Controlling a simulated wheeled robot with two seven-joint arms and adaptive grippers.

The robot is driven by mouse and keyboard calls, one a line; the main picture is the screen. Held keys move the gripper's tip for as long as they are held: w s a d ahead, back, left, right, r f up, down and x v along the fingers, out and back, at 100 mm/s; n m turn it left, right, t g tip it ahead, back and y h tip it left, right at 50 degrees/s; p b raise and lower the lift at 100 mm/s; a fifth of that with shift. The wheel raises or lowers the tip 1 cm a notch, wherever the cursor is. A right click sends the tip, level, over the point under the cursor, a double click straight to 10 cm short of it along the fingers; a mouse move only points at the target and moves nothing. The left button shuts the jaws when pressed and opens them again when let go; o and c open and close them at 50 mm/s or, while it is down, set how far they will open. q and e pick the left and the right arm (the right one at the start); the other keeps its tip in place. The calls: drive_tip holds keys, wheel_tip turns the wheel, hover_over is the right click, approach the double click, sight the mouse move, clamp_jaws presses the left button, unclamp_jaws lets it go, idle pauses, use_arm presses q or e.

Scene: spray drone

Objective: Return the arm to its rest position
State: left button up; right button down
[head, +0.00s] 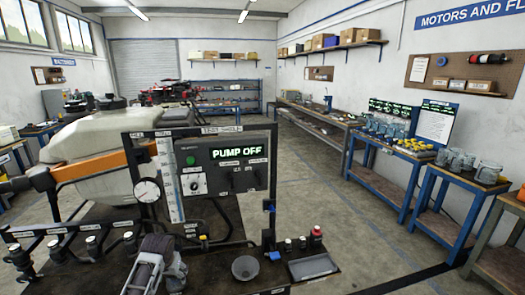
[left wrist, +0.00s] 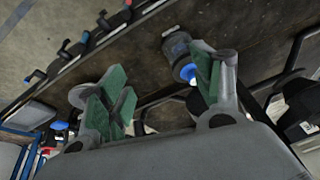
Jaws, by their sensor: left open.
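My left gripper (head: 155,272) is low in the head view, in front of the pump panel and over the front of the dark bench. In the left wrist view its two green-padded fingers (left wrist: 160,92) are spread apart, with nothing held between them. A dark cylindrical fitting with a blue end (left wrist: 178,50) shows behind the fingers, close to the right-hand one. I cannot tell whether they touch. My right gripper is in neither view.
The panel reading PUMP OFF (head: 238,153) and a round gauge (head: 148,190) stand behind my left gripper. A grey cup (head: 245,268), a shallow tray (head: 312,266) and small bottles (head: 316,238) are to its right. A white tank (head: 95,150) stands behind left. Open floor (head: 340,215) lies right.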

use_arm(q)
drive_tip(key=s+d+m, duration=0.1)
drive_tip(key=s+d, duration=0.3)
drive_tip(key=s, duration=0.6)
drive_tip(key=s+d+m+h, duration=0.1)
drive_tip(key=s+d, duration=0.2)
drive_tip(key=s, duration=0.8)
drive_tip(key=s+d, duration=0.4)
drive_tip(key=s, duration=0.6)
wheel_tip(320, 180, down, 34)
drive_tip(key=s+r+g, duration=0.1)
drive_tip(key=s+g, duration=0.1)
drive_tip(key=s, duration=0.1)
drive_tip(key=s+a+f, duration=0.2)
drive_tip(key=s+f, duration=0.8)
drive_tip(key=s, duration=0.1)
drive_tip(key=s+a+f+g, duration=0.1)
drive_tip(key=s+a+f, duration=0.1)
drive_tip(key=s+f, duration=0.8)
drive_tip(key=shift+s+a+m, duration=0.25)
drive_tip(key=shift+s+m, duration=0.15)
idle(0.7)
